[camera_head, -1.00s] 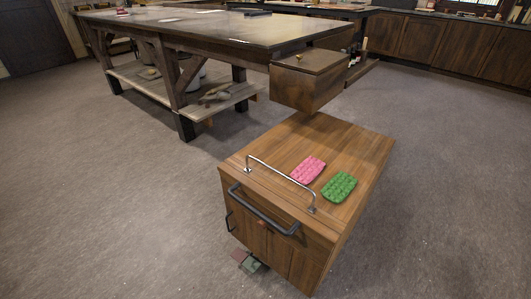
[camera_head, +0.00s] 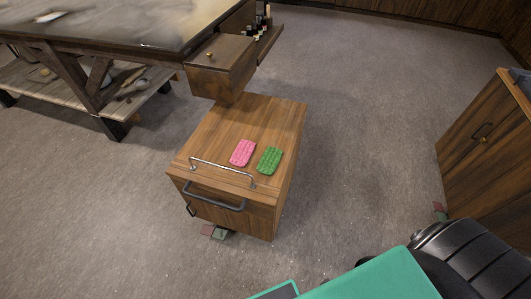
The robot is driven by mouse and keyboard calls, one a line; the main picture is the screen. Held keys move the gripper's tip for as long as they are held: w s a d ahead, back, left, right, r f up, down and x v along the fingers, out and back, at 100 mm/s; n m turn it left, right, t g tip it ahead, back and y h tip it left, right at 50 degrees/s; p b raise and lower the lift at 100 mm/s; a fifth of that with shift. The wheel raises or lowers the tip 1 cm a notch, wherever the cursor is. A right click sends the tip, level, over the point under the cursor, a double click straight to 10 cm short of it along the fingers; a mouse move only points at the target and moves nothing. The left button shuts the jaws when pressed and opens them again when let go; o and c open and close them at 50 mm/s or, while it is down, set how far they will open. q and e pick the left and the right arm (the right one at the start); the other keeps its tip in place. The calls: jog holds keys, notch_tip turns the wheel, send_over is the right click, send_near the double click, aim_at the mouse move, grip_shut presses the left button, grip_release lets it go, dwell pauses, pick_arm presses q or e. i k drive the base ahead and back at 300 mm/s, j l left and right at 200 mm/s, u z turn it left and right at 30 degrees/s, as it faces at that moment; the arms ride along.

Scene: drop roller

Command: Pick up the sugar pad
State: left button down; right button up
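Two flat quilted pads lie side by side on top of a wooden cart: a pink pad (camera_head: 243,153) on the left and a green pad (camera_head: 269,160) on the right. They lie close together behind a low metal rail. I cannot tell from a label which one is the sugar pad. Nothing touches either pad from above. Neither gripper is in view. A dark, ribbed arm part and a teal part of mine show at the lower right, with no fingertips visible.
The wooden cart (camera_head: 226,126) has a front handle (camera_head: 215,203). A small wooden box (camera_head: 221,68) overhangs its far end beside a long worktable (camera_head: 120,35). A wooden cabinet (camera_head: 490,150) stands at right. Small red and green pieces (camera_head: 216,232) lie at the cart's base. Open floor separates cart and cabinet.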

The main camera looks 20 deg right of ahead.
aim_at(270, 159)
jog(key=j+z, duration=0.2)
jog(key=z, duration=0.25)
jog(key=j+z, duration=0.2)
jog(key=z, duration=0.2)
jog(key=j+z, duration=0.2)
jog(key=z, duration=0.25)
jog(key=j+z, duration=0.15)
jog(key=z, duration=0.25)
jog(key=k+j+z, duration=0.1)
jog(key=z, duration=0.35)
jog(key=k+j+z, duration=0.1)
jog(key=z, duration=0.3)
jog(key=k+j, duration=0.25)
jog(key=k, duration=0.1)
